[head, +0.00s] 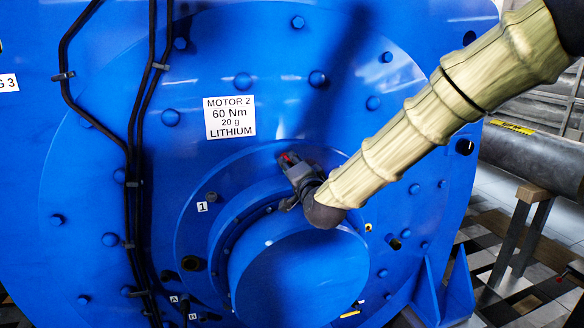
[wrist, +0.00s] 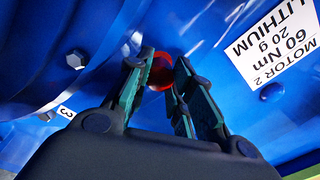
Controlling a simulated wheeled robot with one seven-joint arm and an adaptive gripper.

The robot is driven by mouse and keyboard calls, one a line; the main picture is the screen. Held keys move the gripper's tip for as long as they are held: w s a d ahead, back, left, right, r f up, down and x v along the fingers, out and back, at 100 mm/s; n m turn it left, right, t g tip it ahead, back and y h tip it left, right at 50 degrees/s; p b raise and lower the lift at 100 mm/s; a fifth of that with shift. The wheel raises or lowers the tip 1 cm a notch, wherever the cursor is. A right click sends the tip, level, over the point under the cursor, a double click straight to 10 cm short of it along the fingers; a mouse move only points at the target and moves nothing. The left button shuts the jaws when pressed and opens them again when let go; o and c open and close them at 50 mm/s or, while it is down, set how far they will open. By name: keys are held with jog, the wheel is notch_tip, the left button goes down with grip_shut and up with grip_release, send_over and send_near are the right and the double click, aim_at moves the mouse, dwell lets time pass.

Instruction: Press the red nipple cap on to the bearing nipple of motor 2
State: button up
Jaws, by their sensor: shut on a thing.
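The red nipple cap (wrist: 161,73) shows between my fingertips in the wrist view. In the head view it is a small red spot (head: 287,157) at the tip of my gripper. My gripper (head: 293,165) is shut on the cap; in the wrist view its teal-padded fingers (wrist: 158,78) stand on either side of it. Motor 2 (head: 110,200) is the large blue housing with a white label (head: 230,117) reading MOTOR 2, 60 Nm, 20 g, LITHIUM. The cap is at the motor's face, above the round hub cover. The bearing nipple is not visible, and I cannot tell whether the cap touches it.
Black cables (head: 135,150) run down the motor's left side. Bolt heads stud the face, and the round hub cover (head: 300,275) bulges out below my gripper. A tag 1 (head: 202,207) is at the left. A grey cylinder (head: 530,160) rests on a stand at the right.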

jog(key=shift+w+a, duration=0.15)
jog(key=shift+w, duration=0.35)
jog(key=o, duration=0.8)
jog(key=shift+s, duration=0.1)
jog(key=v, duration=1.1)
jog(key=shift+s, duration=0.35)
